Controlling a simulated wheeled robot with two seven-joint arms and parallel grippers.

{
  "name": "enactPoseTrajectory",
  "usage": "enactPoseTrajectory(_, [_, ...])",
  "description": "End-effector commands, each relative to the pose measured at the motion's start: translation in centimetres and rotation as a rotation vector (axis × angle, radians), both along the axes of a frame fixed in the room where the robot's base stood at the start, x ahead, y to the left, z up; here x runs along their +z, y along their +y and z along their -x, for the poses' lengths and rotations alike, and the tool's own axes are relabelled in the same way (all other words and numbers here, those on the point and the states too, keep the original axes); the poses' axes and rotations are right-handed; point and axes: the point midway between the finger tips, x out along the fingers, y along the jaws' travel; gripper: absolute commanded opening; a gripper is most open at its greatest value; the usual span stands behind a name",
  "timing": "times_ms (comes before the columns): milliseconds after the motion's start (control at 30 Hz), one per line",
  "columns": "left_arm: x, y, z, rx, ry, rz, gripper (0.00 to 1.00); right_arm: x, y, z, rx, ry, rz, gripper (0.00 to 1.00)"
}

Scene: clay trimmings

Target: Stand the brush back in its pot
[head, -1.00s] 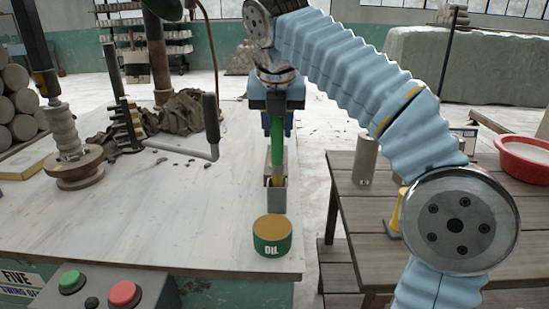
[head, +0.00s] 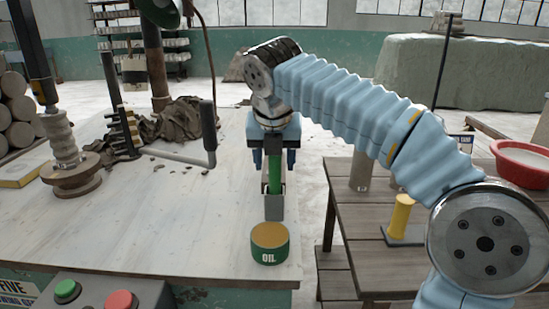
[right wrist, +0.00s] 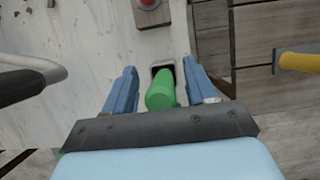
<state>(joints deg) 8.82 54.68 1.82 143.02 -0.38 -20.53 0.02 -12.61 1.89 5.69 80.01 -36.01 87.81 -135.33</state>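The brush, with a green handle (head: 275,180), stands upright in the grey square pot (head: 274,208) near the right edge of the pale table. Its bristle end is hidden inside the pot. My right gripper (head: 274,167) is above the pot, its blue fingers spread on either side of the handle. In the right wrist view, the handle end (right wrist: 160,94) lies between the two fingers, with a gap on each side. Part of the pot's dark opening (right wrist: 163,68) shows beyond it. My left gripper is not in view.
A green oil tin (head: 269,243) stands just in front of the pot. A crank handle (head: 209,133) rises to the left. A wooden side table (head: 350,240) on the right bears a yellow-handled tool (head: 401,215) and a red basin (head: 520,165). The table's middle is mostly clear.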

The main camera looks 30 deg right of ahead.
Motion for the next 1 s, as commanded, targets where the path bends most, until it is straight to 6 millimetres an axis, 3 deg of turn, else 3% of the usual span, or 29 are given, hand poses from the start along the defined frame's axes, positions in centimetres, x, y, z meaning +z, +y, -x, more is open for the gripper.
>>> enactPoseTrajectory(333, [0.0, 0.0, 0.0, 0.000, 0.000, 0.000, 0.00, 1.0, 0.2, 0.3, 0.002, -0.002, 0.000, 0.56])
enactPoseTrajectory(700, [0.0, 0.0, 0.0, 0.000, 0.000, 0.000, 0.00, 8.5, 2.0, 2.9, 0.002, -0.003, -0.002, 0.56])
enactPoseTrajectory(1000, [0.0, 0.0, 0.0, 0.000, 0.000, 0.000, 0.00, 11.1, 2.5, 3.9, 0.001, 0.000, 0.000, 0.56])
